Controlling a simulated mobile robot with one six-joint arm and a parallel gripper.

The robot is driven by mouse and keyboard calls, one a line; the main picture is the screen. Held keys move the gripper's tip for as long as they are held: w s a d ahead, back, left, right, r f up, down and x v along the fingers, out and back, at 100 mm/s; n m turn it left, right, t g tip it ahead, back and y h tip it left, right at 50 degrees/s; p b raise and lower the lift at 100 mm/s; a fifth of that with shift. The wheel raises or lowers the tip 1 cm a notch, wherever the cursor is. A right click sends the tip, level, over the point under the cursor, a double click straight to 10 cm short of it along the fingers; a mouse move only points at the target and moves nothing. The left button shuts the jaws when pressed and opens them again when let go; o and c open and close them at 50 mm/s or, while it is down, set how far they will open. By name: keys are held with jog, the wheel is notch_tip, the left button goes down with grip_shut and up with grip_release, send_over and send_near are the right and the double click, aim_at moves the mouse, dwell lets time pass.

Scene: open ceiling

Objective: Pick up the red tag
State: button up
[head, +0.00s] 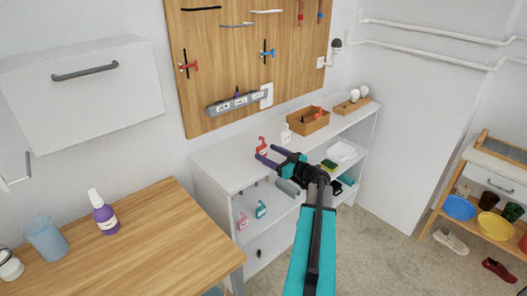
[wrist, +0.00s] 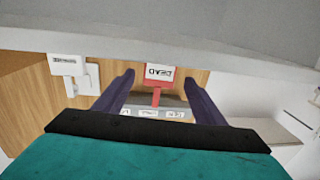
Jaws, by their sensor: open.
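The red tag (head: 262,143) stands on the top of the white shelf unit, near its wall side. In the wrist view the red tag (wrist: 158,76) has a white label with dark letters, upside down in the picture, and a narrow red part. My gripper (head: 265,152) reaches over the shelf top with its purple fingers pointing at the tag. In the wrist view my gripper (wrist: 158,77) is open and empty, and the tag appears between the two fingertips. I cannot tell how far beyond the tips it is.
A white tag (head: 285,134) and a wooden box (head: 308,121) stand right of the red tag. Pink (head: 242,221) and teal (head: 261,210) tags are on the lower shelf. A grey power strip (head: 236,102) hangs on the pegboard behind. A wooden table (head: 150,250) is at left.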

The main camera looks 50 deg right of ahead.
aim_at(264, 146)
jog(key=shift+w+p, duration=0.8)
jog(key=shift+w, duration=1.4)
jog(key=c, duration=1.1)
jog(key=shift+r+b, duration=0.5)
jog(key=shift+r, duration=0.6)
jog(key=s+d+r+b, duration=0.1)
jog(key=s+d, duration=0.1)
jog(key=s, duration=0.3)
jog(key=s+d+b, duration=0.1)
jog(key=s+d, duration=0.1)
jog(key=s, duration=0.2)
jog(key=s+d+r+b, duration=0.1)
jog(key=s+d, duration=0.1)
jog(key=s, duration=0.3)
jog(key=shift+s+d+r+b, duration=0.3)
jog(key=shift+r+b, duration=0.05)
jog(key=shift+b, duration=0.05)
